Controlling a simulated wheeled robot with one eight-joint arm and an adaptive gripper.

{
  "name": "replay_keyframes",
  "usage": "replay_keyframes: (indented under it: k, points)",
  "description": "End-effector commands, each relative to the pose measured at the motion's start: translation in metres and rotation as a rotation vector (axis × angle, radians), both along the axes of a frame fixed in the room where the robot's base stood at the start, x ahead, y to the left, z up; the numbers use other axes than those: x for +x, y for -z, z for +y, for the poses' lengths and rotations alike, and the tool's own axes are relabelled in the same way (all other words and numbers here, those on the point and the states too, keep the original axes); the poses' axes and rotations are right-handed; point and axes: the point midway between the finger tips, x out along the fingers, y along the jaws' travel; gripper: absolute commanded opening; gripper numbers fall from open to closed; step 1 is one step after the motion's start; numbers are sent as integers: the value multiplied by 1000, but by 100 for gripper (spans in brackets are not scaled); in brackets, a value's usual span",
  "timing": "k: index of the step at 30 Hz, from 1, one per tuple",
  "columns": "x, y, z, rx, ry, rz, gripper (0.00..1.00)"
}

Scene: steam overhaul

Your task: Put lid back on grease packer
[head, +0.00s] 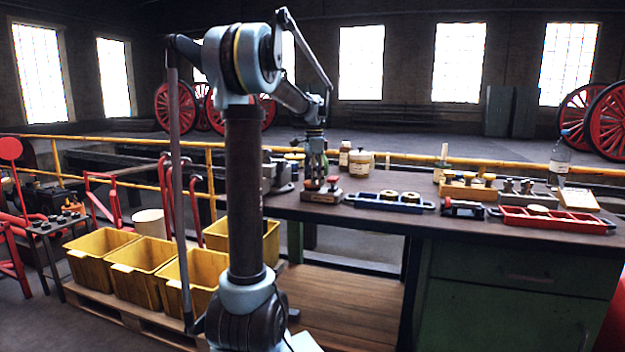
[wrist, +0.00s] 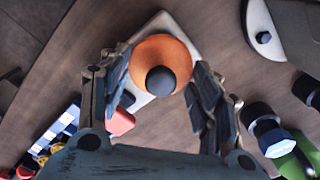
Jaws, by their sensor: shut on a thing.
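My gripper (wrist: 160,76) is shut on a round copper-orange lid (wrist: 178,52) with a dark knob, seen from above in the wrist view. The fingers lie on either side of it. Behind the lid is a pale base plate (wrist: 160,20) with a red part (wrist: 121,122), seemingly the grease packer. In the head view my gripper (head: 316,175) is low over this pale and red packer (head: 322,195) near the bench's left end. The lid is hard to make out there. The lid covers the packer's middle, so I cannot tell whether they touch.
On the bench (head: 400,222), a blue tray (head: 400,207) with brass rings stands just right of the packer. Jars (head: 359,163) stand behind, and a grey vise-like tool (head: 277,174) is to the left. A red tray (head: 553,222) and a bottle (head: 558,163) are farther right.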

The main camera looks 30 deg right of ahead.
Motion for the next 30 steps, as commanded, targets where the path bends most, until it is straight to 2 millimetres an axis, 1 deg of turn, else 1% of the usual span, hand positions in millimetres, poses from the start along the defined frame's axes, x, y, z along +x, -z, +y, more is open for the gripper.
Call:
replay_keyframes:
  k: [4,5,6,7,16,18,20,30]
  points:
    - [0,0,0,0,0,0,34]
    - [0,0,0,0,0,0,64]
    - [0,0,0,0,0,0,74]
    - [0,0,0,0,0,0,80]
    - [0,0,0,0,0,0,81]
    - [0,0,0,0,0,0,94]
    - [0,0,0,0,0,0,100]
    - [0,0,0,0,0,0,100]
